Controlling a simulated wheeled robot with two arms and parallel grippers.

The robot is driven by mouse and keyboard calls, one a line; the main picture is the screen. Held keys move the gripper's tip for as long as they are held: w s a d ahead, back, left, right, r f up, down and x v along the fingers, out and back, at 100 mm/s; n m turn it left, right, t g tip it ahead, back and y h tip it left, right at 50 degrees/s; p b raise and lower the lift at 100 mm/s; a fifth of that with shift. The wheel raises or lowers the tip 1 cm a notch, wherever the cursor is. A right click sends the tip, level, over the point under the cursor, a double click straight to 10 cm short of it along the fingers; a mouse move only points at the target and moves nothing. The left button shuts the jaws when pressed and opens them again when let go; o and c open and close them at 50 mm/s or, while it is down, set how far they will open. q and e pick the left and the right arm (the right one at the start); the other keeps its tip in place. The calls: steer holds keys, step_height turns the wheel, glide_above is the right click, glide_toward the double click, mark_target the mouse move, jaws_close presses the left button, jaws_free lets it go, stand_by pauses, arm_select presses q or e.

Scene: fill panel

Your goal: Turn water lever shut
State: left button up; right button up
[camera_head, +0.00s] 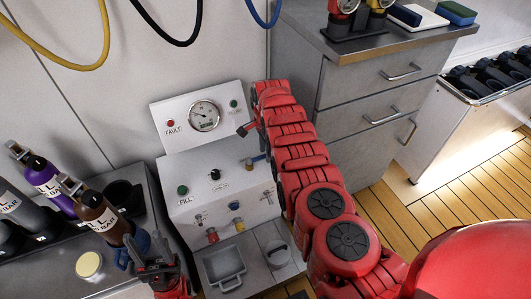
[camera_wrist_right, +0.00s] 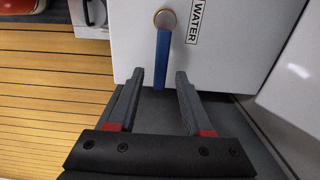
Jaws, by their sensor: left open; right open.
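The water lever (camera_wrist_right: 163,58) is a blue handle on a round brass pivot, beside a WATER label on the white panel. In the right wrist view it points straight down the picture. My right gripper (camera_wrist_right: 160,78) is open, with the lever's free end between its fingertips and a gap on both sides. In the head view a small blue piece of the lever (camera_head: 259,157) shows beside my right arm. The right gripper (camera_head: 246,129) is mostly hidden there by its red arm. My left gripper (camera_head: 150,267) is open and empty at the lower left, near the bottles.
The fill panel (camera_head: 208,175) carries a gauge (camera_head: 204,115), a FAULT light and knobs. Purple (camera_head: 45,178) and brown (camera_head: 100,215) bottles stand in a rack at the left. A grey drawer cabinet (camera_head: 375,85) stands close to the right of my right arm.

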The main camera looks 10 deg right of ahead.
jaws_close()
stand_by(1.4)
